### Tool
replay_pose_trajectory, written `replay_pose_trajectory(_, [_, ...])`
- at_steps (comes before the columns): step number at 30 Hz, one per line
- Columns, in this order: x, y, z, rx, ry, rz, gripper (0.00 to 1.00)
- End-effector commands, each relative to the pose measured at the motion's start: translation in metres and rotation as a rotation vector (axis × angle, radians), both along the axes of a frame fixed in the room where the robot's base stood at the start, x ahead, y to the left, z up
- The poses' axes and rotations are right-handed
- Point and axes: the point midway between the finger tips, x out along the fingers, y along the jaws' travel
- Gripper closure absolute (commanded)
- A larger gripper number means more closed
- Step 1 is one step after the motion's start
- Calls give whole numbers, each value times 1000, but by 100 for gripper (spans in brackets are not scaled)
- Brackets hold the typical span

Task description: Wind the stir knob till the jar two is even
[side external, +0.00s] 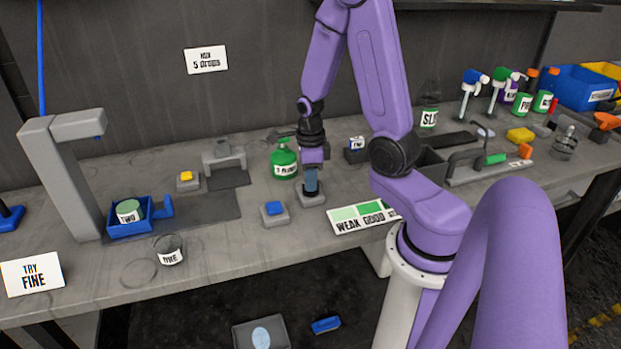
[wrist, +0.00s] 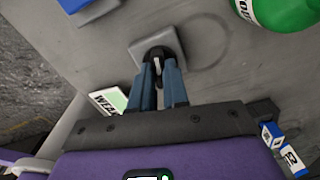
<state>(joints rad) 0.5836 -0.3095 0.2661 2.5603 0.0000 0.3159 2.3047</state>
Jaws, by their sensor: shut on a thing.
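Jar two (side external: 128,216), labelled TWO, sits in a blue holder (side external: 145,229) under a grey stand at the left in the side view. Its top looks green; I cannot tell how even the contents are. My gripper (side external: 311,190) points down, right of the middle, over a grey square base (side external: 311,203). In the wrist view my gripper (wrist: 158,68) has its blue-grey fingers shut on the dark stir knob (wrist: 157,52) on that grey base (wrist: 142,46). The fingers hide part of the knob.
A green bottle (side external: 285,163) stands close behind my gripper. A blue button block (side external: 274,211) is to its left, and a WEAK GOOD card (side external: 362,217) to its right. Jar one (side external: 170,252) stands near the bench's front edge.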

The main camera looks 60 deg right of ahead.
Motion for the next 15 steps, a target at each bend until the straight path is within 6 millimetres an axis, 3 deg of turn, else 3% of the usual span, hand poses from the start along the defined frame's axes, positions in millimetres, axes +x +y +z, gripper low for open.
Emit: replay_pose_trajectory(15, [2,0,1,-1,-6,-39,100])
